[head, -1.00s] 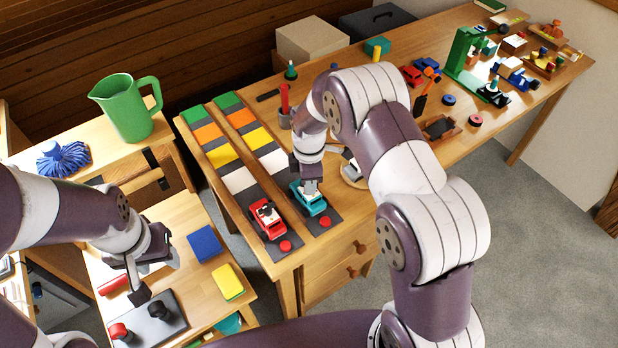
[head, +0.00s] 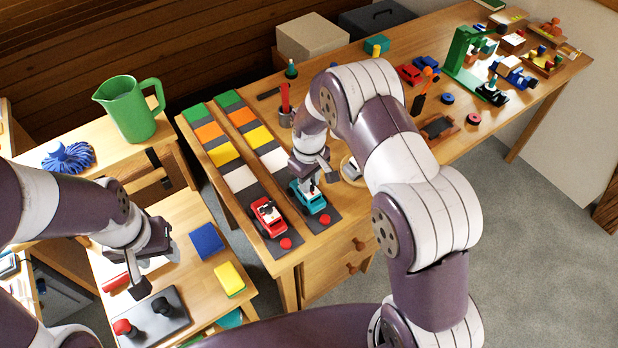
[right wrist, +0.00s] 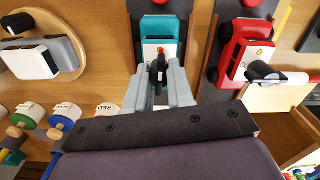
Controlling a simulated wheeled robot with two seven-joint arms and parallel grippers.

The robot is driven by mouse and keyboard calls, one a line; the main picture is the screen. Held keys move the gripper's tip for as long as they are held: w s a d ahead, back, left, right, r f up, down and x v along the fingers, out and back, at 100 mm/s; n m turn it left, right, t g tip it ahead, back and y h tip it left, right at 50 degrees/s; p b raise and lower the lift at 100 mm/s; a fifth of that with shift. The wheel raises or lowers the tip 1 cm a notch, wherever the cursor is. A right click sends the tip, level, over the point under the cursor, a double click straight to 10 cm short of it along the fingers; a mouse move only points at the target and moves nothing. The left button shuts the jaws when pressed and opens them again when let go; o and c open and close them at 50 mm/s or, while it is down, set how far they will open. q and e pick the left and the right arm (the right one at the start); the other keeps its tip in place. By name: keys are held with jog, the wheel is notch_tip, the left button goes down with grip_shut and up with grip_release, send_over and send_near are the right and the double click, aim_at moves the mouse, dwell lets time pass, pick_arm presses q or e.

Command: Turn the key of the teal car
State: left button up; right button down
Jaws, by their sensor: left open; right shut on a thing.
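The teal car (head: 312,197) stands on the right-hand dark track of the wooden table, near its front end. In the right wrist view the teal car (right wrist: 161,45) lies just beyond my right gripper (right wrist: 158,82). My right gripper (head: 309,182) points down over the car's top, its fingers shut on a small dark key (right wrist: 157,75) that stands at the car's roof. The key's lower end is partly hidden by the fingers. My left gripper (head: 140,284) is open and empty above the low table at the left, near a grey plate with knobs.
A red car (head: 268,216) with a white and black piece on top stands close beside the teal car on the left track. A red button (head: 323,219) sits in front of the teal car. A green pitcher (head: 127,108) stands at the left. My right arm covers part of the table.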

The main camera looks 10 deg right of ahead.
jog(key=shift+m, duration=1.6)
jog(key=c, duration=1)
grip_release()
notch_tip(320, 180, up, 13)
jog(key=shift+f+b, duration=0.1)
jog(key=shift+b, duration=0.35)
